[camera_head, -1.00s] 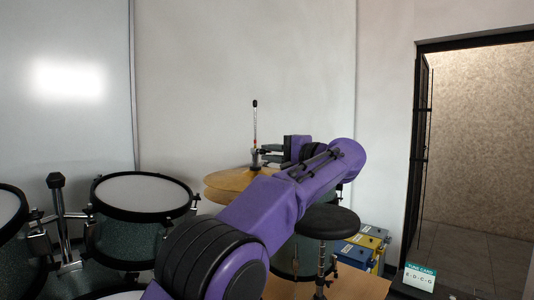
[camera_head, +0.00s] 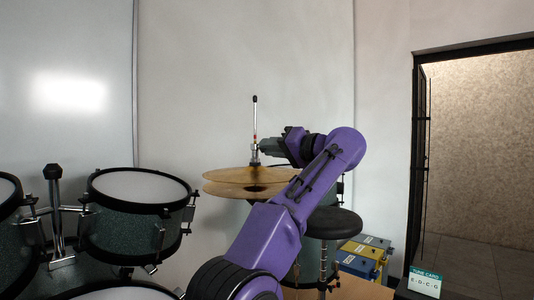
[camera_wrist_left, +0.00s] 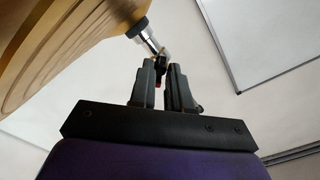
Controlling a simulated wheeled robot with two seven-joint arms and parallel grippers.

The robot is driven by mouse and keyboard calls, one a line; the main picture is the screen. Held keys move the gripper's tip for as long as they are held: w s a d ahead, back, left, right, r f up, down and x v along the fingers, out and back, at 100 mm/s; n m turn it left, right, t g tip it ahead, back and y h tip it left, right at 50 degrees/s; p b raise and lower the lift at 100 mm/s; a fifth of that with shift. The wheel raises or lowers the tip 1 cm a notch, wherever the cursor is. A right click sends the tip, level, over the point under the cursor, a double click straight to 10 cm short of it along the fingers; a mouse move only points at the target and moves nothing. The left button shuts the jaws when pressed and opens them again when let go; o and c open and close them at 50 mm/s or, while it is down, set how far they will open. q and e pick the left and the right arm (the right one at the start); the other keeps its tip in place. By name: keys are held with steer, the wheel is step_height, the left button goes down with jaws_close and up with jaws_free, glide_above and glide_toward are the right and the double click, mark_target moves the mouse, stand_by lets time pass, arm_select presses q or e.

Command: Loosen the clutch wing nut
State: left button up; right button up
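The cymbal pair (camera_head: 240,184) sits on a thin upright rod (camera_head: 254,112) with a black tip and a red mark. The silver clutch (camera_head: 255,154) is just above the upper cymbal; it also shows in the left wrist view (camera_wrist_left: 147,38). A small dark piece, seemingly the wing nut (camera_wrist_left: 160,65), sits beside the clutch at my left fingertips. My left gripper (camera_head: 264,146) reaches the clutch from the right. In the wrist view its fingers (camera_wrist_left: 163,72) stand close together with a narrow gap. Whether they grip the wing nut is unclear. My right gripper is out of view.
A drum (camera_head: 138,222) stands left of the cymbals, with a post (camera_head: 54,205) beside it. Blue and yellow cases (camera_head: 362,254) and a tune card (camera_head: 425,282) are at right.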

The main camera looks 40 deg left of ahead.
arm_select(q)
steer(key=o, duration=0.3)
steer(key=shift+r, duration=0.1)
steer(key=shift+s+d, duration=0.15)
steer(key=shift+d, duration=1.4)
steer(key=shift+s+d, duration=0.1)
steer(key=shift+d, duration=1.4)
